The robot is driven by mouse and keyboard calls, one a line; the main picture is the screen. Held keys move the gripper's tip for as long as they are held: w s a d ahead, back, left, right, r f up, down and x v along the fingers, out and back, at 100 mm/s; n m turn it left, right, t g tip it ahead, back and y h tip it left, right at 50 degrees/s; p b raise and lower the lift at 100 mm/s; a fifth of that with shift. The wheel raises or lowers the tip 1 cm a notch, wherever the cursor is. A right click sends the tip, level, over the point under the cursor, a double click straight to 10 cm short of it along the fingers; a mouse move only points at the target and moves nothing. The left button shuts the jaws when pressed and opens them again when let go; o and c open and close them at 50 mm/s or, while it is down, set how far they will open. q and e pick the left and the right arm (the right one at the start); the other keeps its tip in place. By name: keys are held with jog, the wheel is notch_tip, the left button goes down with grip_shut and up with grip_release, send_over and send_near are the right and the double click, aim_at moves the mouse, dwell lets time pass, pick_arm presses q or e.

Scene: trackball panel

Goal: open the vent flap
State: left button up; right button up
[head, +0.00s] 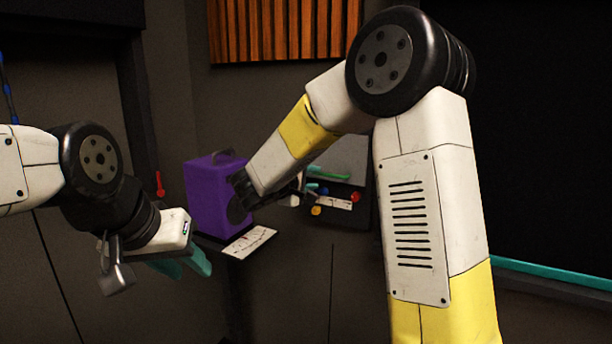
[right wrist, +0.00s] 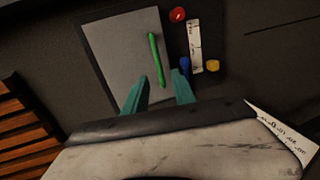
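The vent flap looks to be the flat grey panel (head: 347,153) on the dark box at the back; it also shows in the right wrist view (right wrist: 118,45). A green bar handle (right wrist: 155,58) runs along it, also visible in the head view (head: 331,174). My right gripper (right wrist: 159,92) is open, its teal fingers apart, with the lower end of the green bar appearing between them; contact cannot be told. In the head view my right arm hides much of this gripper. My left gripper (head: 184,264) is open and empty, low at the left, away from the panel.
Red (right wrist: 177,14), blue (right wrist: 185,66) and yellow (right wrist: 213,66) knobs and a white label strip (right wrist: 195,46) sit beside the flap. A purple case (head: 208,190) stands left of my right wrist, with a white marked card (head: 250,242) below it.

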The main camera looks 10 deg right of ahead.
aim_at(323, 175)
jog(key=x, duration=0.7)
jog(key=shift+w, duration=0.55)
grip_shut()
dwell(0.9)
